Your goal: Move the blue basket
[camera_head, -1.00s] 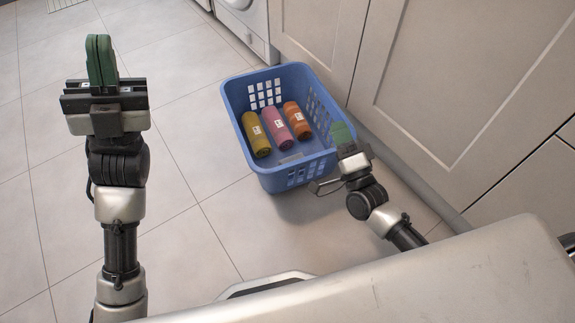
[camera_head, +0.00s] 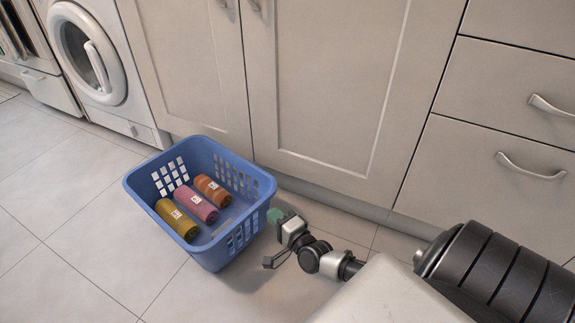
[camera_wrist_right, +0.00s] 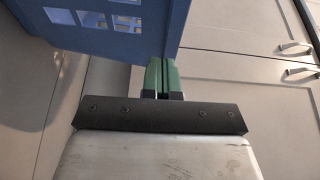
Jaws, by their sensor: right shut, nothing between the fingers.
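The blue basket (camera_head: 158,172) stands upright on the tiled floor in the head view. It holds three rolled towels: one olive yellow (camera_head: 177,219), one pink (camera_head: 196,204) and one orange (camera_head: 213,191). My right gripper (camera_head: 275,215), with green fingertips, is shut and empty at the basket's near right corner. In the right wrist view, the shut green fingers (camera_wrist_right: 161,72) point up beside the basket's blue wall (camera_wrist_right: 120,42). I cannot tell whether they touch it. My left gripper is out of view.
Light cabinet doors (camera_head: 330,90) stand close behind the basket, with drawers (camera_head: 500,170) to the right. A white washer (camera_head: 95,60) is at the upper left. The tiled floor (camera_head: 75,235) left of the basket is clear.

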